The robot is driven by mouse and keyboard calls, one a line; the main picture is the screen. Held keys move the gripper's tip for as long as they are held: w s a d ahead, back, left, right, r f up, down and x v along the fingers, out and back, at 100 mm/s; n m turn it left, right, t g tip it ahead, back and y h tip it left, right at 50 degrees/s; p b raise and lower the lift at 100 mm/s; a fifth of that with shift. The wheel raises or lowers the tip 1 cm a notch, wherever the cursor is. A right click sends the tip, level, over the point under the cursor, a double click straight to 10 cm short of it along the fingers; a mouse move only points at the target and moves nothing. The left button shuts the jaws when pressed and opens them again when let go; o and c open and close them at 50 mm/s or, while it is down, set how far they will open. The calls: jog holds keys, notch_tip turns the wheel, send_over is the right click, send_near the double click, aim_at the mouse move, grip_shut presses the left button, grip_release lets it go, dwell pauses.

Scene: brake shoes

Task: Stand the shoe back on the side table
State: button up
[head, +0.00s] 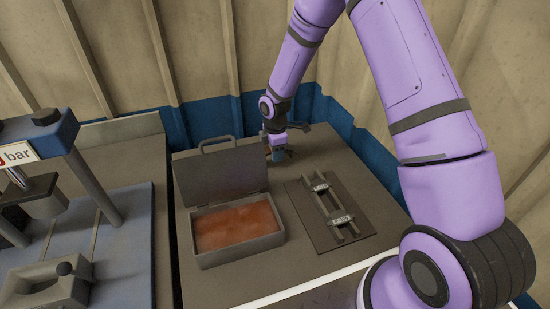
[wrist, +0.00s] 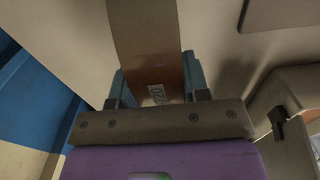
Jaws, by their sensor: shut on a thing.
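My gripper (head: 279,153) is low over the back of the grey side table (head: 325,150), just right of the open box's raised lid. In the wrist view its two blue fingers (wrist: 156,88) are shut on the shoe (wrist: 143,35), a long brownish plate with a small white number label near the fingers. The shoe's far end runs out of the top of the wrist view. In the head view the shoe is mostly hidden by the gripper and lid. I cannot tell whether it touches the table.
An open grey box (head: 240,250) with rusty-red contents stands left of a dark plate (head: 302,208) carrying a rail fixture (head: 333,210) with labels. A press (head: 40,150) with a gauge sign stands on the left bench. Corrugated walls close off the back. Table at back right is clear.

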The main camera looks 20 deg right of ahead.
aim_at(275, 166)
jog(key=shift+f, duration=1.4)
jog(key=shift+f, duration=0.15)
jog(key=o, duration=1.1)
